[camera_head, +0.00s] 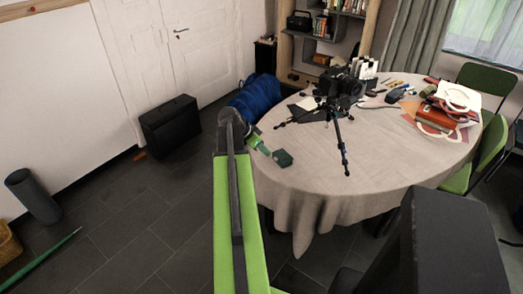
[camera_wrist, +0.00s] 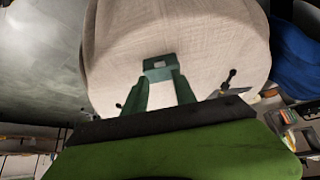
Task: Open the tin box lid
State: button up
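The small dark green tin box (camera_head: 283,158) is near the left edge of the round table, on the pale cloth. In the wrist view, the green box (camera_wrist: 159,63) shows at the fingertips, with a pale patch on its face. My gripper (camera_head: 266,147) reaches down toward the box from the left in the head view. In the wrist view, the green fingers of my gripper (camera_wrist: 160,80) stand apart, with the box at their tips. I cannot tell whether they touch it. The lid seam is too small to make out.
A black tripod (camera_head: 340,120) stands on the table (camera_head: 320,185), one leg reaching near the front. Books and papers (camera_head: 440,115) lie at the right. A blue bag (camera_head: 257,97) and a black case (camera_head: 170,126) are on the floor. The front tablecloth is clear.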

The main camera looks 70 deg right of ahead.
jog(key=b+x, duration=0.6)
jog(key=x, duration=0.2)
jog(key=shift+s+f, duration=0.1)
jog(key=shift+c, duration=0.3)
jog(key=c, duration=0.4)
